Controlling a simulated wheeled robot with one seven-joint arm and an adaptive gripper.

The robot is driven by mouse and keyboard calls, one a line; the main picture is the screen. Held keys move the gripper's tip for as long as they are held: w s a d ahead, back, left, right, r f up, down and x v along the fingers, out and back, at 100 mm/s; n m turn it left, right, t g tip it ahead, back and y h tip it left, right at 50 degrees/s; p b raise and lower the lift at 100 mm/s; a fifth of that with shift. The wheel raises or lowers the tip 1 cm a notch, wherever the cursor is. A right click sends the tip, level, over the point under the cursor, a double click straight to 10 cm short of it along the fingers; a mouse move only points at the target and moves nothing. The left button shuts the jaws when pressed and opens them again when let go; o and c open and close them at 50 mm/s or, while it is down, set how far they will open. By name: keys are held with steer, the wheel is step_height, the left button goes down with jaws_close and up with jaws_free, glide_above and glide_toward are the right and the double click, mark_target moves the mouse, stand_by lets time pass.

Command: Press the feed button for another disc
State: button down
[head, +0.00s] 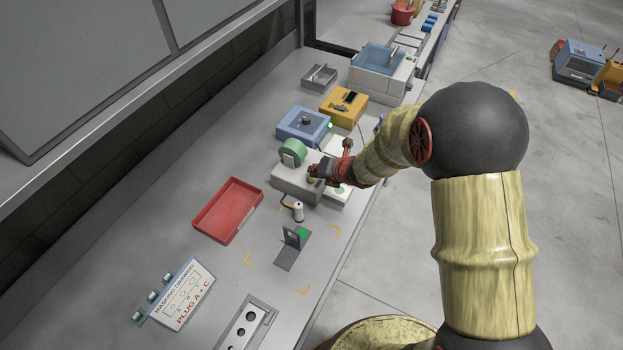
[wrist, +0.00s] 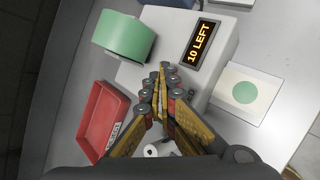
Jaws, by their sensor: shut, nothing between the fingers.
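A light grey dispenser box (head: 290,184) with a green roll (head: 294,152) on it stands on the bench. In the wrist view the green roll (wrist: 123,36) sits at the upper left, and a display (wrist: 201,43) on the dispenser reads "10 LEFT". A white card with a green disc (wrist: 245,92) lies beside the dispenser; in the head view the disc (head: 340,188) is partly behind my gripper. My gripper (wrist: 167,72) is shut and empty, its fingertips over the dispenser's top; I cannot tell whether they touch. It also shows in the head view (head: 314,173). No feed button is visible.
A red tray (head: 228,210) lies left of the dispenser. A white cylinder (head: 298,211) and a small stand with a green spot (head: 293,246) are in front. A blue box (head: 302,124) and a yellow box (head: 343,106) stand behind. A masking drawing sign (head: 185,296) is at front left.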

mark_target(314, 179)
steer(key=shift+r, duration=0.1)
steer(key=shift+r+p, duration=1.95)
steer(key=shift+r, duration=0.55)
steer(key=c, duration=2.6)
jaws_free()
steer(key=shift+f, duration=0.1)
